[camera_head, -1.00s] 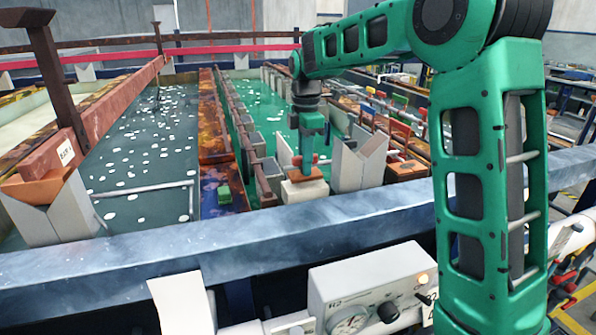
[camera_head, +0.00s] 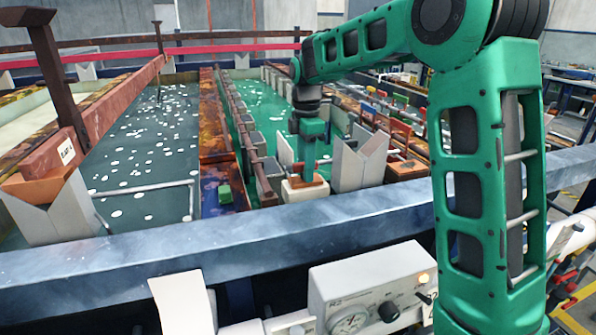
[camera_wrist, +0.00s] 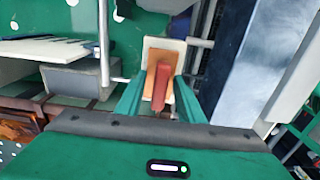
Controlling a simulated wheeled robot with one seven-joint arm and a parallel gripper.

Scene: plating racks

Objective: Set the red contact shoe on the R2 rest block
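The red contact shoe (camera_wrist: 161,84) sits on an orange pad atop a pale rest block (camera_wrist: 152,44) in the wrist view. In the head view, the pale block (camera_head: 304,193) stands at the near end of the green bath, with the shoe (camera_head: 323,168) partly hidden by my gripper. My gripper (camera_head: 307,177) points down over it. In the wrist view, the gripper's fingers (camera_wrist: 161,82) are on either side of the shoe, with orange pad showing between shoe and fingers, so it looks open. No R2 label is readable on the block.
A white V-shaped holder (camera_head: 360,160) stands close right of my gripper. A grey beam (camera_head: 300,218) crosses in front. A control box marked R2 (camera_head: 370,288) stands nearer. Another white holder (camera_head: 48,210) at left bears a labelled red block (camera_head: 58,152).

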